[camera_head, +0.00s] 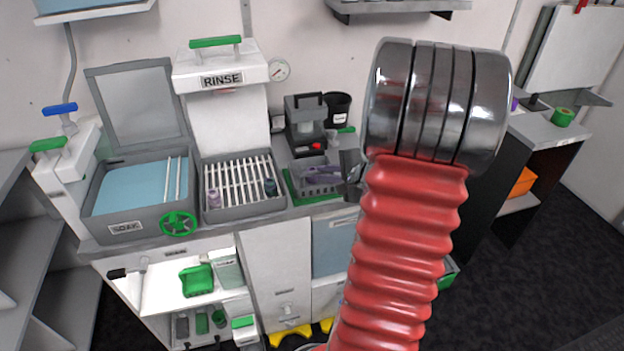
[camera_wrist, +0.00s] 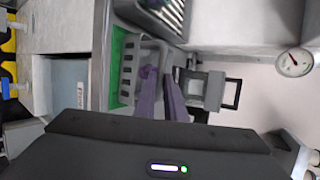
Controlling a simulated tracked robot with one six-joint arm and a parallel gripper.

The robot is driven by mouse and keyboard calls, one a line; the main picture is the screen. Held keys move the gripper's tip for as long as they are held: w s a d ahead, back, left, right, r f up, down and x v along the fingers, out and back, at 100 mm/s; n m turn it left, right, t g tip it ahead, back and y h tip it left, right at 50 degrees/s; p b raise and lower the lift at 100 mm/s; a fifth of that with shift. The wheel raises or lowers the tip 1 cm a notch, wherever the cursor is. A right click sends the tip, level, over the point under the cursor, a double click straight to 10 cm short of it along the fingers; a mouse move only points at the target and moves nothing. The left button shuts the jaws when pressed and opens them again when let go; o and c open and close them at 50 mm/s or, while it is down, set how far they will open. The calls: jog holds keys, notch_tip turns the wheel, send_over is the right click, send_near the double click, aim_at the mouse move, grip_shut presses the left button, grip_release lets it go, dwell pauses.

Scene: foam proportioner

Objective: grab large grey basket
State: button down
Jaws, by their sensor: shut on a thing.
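The large grey basket (camera_head: 318,190) is a slotted grey container on a green mat (camera_head: 293,186) on the counter, right of the rinse basin. It also shows in the wrist view (camera_wrist: 129,72), upper left of centre. My gripper (camera_head: 318,172) has purple fingers that reach to the basket; in the wrist view the gripper (camera_wrist: 158,76) is at the basket's rim, shut on it. The exact contact is partly hidden by the fingers. The basket appears to be still over the mat. My red arm hides the counter right of it.
A grey appliance (camera_head: 306,124) and a black cup (camera_head: 337,107) stand behind the basket. The rinse basin (camera_head: 243,210) with a slatted rack is on the left, with a soak basin (camera_head: 125,227) beyond. A gauge (camera_wrist: 294,62) is on the wall.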

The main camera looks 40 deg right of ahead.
notch_tip(320, 180, up, 10)
dwell(0.8)
dwell(0.5)
